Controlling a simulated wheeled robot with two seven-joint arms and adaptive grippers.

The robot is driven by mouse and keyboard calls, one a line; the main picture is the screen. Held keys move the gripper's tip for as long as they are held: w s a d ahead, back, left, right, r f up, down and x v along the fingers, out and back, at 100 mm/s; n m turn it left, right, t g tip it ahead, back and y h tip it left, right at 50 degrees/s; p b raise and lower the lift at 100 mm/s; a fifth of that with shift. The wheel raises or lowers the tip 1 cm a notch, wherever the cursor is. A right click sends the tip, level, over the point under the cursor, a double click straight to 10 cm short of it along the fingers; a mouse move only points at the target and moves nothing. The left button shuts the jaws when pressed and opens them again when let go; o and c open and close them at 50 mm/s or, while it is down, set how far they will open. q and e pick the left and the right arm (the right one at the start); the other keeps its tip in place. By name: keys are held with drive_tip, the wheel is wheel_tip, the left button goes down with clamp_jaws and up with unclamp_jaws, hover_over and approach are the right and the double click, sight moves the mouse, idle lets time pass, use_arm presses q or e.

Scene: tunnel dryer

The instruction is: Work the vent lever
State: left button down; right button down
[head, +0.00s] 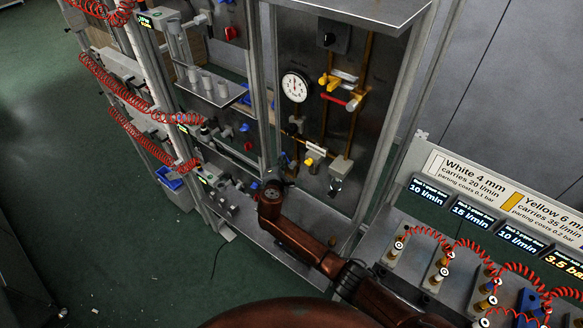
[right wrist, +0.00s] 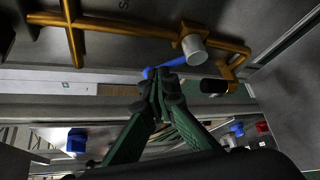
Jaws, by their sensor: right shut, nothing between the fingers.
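My right gripper (head: 279,168) is at the lower left of the gauge panel, reaching in over the shelf. In the right wrist view its green fingers (right wrist: 162,84) are closed together, with nothing between them. A blue lever (right wrist: 164,66) lies just beyond the fingertips there, beside brass piping; whether they touch it I cannot tell. A bit of blue (head: 284,157) shows by the gripper in the head view. No label marks which is the vent lever. My left gripper is not in view.
A round gauge (head: 295,86) sits on the panel, left of the brass pipes. A metal upright (head: 265,80) stands at the panel's left. At the right is a bench with red coiled hoses (head: 470,246) and a sign (head: 500,185). Green floor is open at left.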

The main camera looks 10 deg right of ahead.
drive_tip(key=shift+w+a+f, duration=0.1)
drive_tip(key=shift+a, duration=0.05)
drive_tip(key=shift+w+a+f, duration=0.2)
drive_tip(key=shift+w+f, duration=0.05)
idle(0.5)
drive_tip(key=shift+w+a+f+n+g, duration=0.2)
drive_tip(key=shift+a+f+n+g, duration=0.05)
drive_tip(key=shift+f+n+g, duration=0.2)
drive_tip(key=shift+f+h, duration=0.1)
drive_tip(key=shift+h, duration=0.2)
drive_tip(key=shift+s+d+f+p, duration=0.3)
drive_tip(key=shift+s+d+p, duration=0.05)
drive_tip(key=shift+s+d, duration=0.2)
drive_tip(key=shift+a, duration=0.1)
